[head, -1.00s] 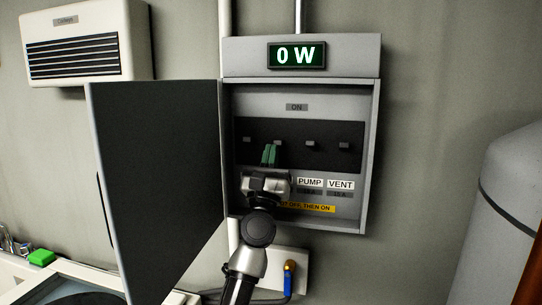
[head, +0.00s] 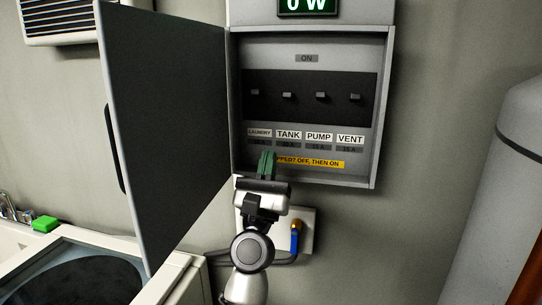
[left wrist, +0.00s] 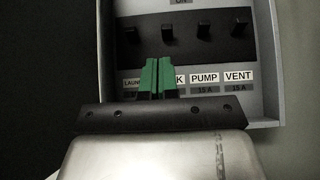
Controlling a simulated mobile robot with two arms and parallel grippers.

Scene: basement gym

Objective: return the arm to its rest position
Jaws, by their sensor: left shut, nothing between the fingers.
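My left gripper (head: 266,165) is in front of the lower edge of an open grey breaker panel (head: 382,110). Its green fingers are shut together and empty. They also show in the left wrist view (left wrist: 156,78), where they partly cover the labels. A row of several dark switches sits on a black strip (head: 310,112) above labels LAUNDRY, TANK, PUMP and VENT. The fingers look apart from the switches. A yellow label (head: 318,162) is partly hidden by the gripper. My right gripper is not in view.
The panel's dark door (head: 170,120) stands open to the left. A display (head: 307,5) above reads 0 W. A wall plate with a blue and orange plug (head: 295,238) is below. A white appliance (head: 165,275) is at lower left, and a grey tank (head: 515,180) at right.

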